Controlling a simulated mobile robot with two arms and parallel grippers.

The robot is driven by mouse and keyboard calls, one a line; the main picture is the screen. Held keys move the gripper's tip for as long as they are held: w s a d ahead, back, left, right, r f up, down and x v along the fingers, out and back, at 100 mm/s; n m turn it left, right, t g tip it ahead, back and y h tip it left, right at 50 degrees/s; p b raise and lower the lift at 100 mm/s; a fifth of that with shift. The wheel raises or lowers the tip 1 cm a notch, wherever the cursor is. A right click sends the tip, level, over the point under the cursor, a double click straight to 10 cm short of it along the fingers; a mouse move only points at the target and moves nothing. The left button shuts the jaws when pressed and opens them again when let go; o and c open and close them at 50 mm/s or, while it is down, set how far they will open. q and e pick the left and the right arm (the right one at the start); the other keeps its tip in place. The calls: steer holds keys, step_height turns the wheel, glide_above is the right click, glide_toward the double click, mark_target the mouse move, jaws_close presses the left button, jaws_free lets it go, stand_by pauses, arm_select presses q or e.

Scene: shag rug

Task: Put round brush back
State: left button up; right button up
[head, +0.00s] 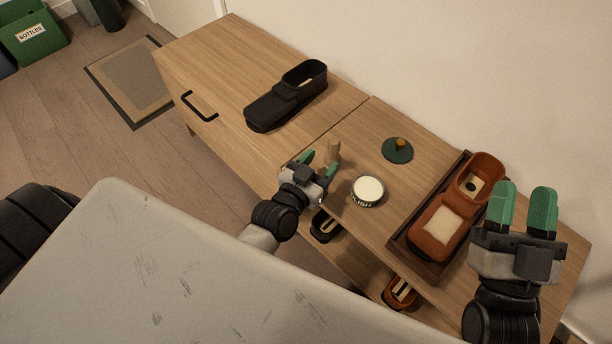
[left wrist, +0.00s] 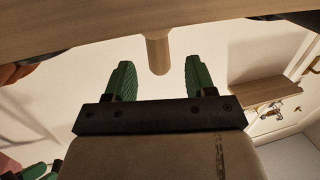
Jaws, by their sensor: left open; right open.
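A round pale-topped item with a dark, ridged side (head: 368,190) sits nearer. An upright wooden peg or handle (head: 333,150) stands near the cabinet's front edge; its base is partly hidden. It also shows in the left wrist view (left wrist: 158,54), lined up between the fingers, apart from both. My left gripper (head: 318,168) is open and empty just beside this peg. My right gripper (head: 524,208) is open and empty over the right end.
A black shoe (head: 288,95) stands on the left cabinet (head: 225,55). More shoes sit on a lower shelf. Bare wood surrounds the green disc.

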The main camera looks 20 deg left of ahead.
arm_select(q)
steer(key=s+p, duration=0.1)
steer(key=s, duration=0.4)
steer(key=s+d+r+m+t+h, duration=0.1)
steer(key=s+r+t+h, duration=0.1)
steer(key=r, duration=1.8)
steer(key=shift+s+d+t, duration=0.2)
steer(key=shift+s+t, duration=0.3)
steer(key=shift+s, duration=0.05)
arm_select(e)
steer(key=f+g, duration=0.1)
steer(key=w+f+g+h, duration=0.1)
steer(key=f+g, duration=0.1)
steer(key=shift+w+d+f+g, duration=0.15)
steer(key=shift+w+f+g, duration=0.1)
steer(key=shift+f+g, duration=0.1)
